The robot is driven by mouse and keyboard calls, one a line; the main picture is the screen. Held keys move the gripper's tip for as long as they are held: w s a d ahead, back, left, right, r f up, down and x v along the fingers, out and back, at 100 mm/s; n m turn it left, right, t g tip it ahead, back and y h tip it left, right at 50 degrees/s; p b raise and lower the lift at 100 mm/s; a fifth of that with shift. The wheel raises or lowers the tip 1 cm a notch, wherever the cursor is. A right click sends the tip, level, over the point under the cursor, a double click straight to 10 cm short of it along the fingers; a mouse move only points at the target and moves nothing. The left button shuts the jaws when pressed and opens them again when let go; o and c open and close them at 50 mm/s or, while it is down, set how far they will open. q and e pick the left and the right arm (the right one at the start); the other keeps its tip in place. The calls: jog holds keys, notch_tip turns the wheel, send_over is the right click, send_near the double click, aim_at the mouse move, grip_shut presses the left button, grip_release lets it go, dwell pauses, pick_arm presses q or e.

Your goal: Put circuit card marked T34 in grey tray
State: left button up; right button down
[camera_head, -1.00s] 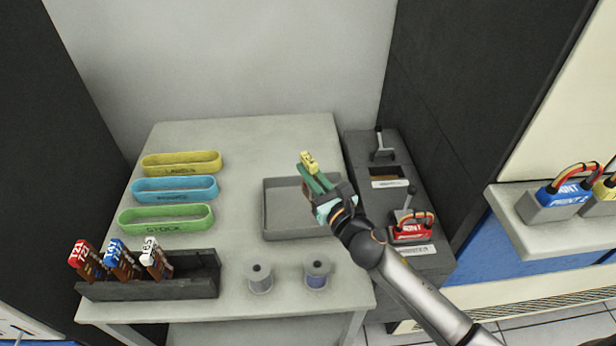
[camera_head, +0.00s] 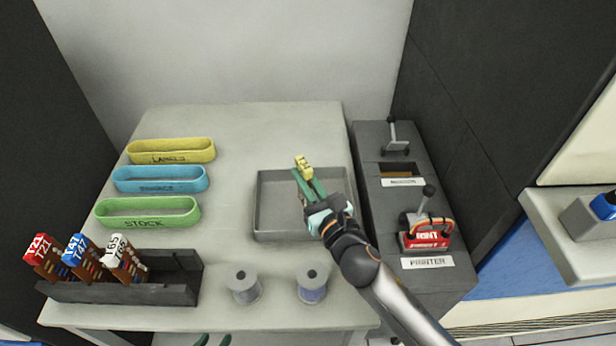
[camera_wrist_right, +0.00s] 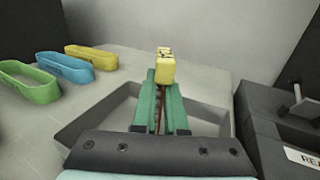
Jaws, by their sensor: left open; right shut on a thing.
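My right gripper (camera_head: 312,187) is shut on a circuit card with a yellow head (camera_head: 304,168). The yellow head sticks out past the green fingers; its marking is too small to read. In the right wrist view, the yellow head (camera_wrist_right: 165,68) shows above the fingers (camera_wrist_right: 163,108), with a thin brown edge between them. The grey tray (camera_head: 275,236) lies flat on the table, and the card is held above it. The tray looks empty where visible; the arm hides its right part. My left gripper (camera_head: 213,341) shows only its green fingertips, apart, at the bottom edge.
A dark rack (camera_head: 120,292) at front left holds red, blue and white cards. Yellow (camera_head: 170,157), blue (camera_head: 160,187) and green (camera_head: 147,221) oval bins stand behind it. Two spools (camera_head: 244,284) (camera_head: 312,286) stand before the tray. A dark console (camera_head: 440,277) with levers is at right.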

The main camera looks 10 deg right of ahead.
jog(key=shift+a+r, duration=0.1)
jog(key=c, duration=1.4)
grip_release()
jog(key=shift+f, duration=0.2)
jog(key=o, duration=0.4)
jog(key=shift+o, duration=0.2)
